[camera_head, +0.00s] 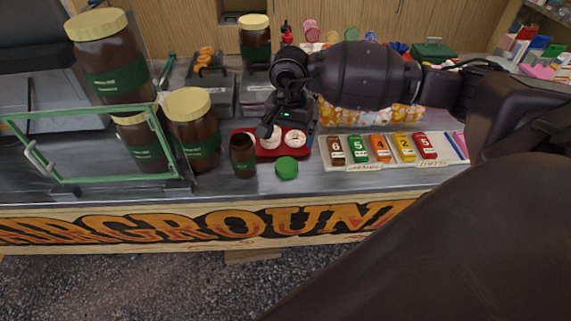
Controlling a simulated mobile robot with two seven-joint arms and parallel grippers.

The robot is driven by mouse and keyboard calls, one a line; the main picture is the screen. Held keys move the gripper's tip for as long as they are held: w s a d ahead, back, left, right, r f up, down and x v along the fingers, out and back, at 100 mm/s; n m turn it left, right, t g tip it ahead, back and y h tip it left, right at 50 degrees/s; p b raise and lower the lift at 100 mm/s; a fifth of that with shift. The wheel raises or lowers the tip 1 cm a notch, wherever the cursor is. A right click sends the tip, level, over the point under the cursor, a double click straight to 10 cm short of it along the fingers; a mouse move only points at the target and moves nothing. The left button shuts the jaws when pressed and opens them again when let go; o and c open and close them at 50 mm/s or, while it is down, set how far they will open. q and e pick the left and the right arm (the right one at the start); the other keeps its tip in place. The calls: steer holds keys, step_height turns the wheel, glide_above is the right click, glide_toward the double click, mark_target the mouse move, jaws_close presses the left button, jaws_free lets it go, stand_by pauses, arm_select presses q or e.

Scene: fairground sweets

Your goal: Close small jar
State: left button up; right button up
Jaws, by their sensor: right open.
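My right gripper (268,130) is open, above and behind the jar and the lid, over the left part of a red tray. It holds nothing that I can see. My left gripper is not in view.
Big brown jars with cream lids (190,104) and a green-framed stand (108,181) are at left. Numbered coloured cards (380,149) lie at right.

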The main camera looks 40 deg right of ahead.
steer(key=shift+f, duration=0.1)
glide_above(286, 166)
steer(key=shift+s+d+f, duration=0.1)
steer(key=shift+s+f, duration=0.05)
steer(key=shift+f, duration=1.2)
steer(key=shift+s+d+f, duration=0.1)
steer(key=shift+f, duration=1.25)
steer(key=shift+w+a+f, duration=0.1)
steer(key=shift+w+f, duration=0.05)
steer(key=shift+f, duration=1.15)
steer(key=shift+w+a+f, duration=0.1)
steer(key=shift+f, duration=1.2)
steer(key=c, duration=1)
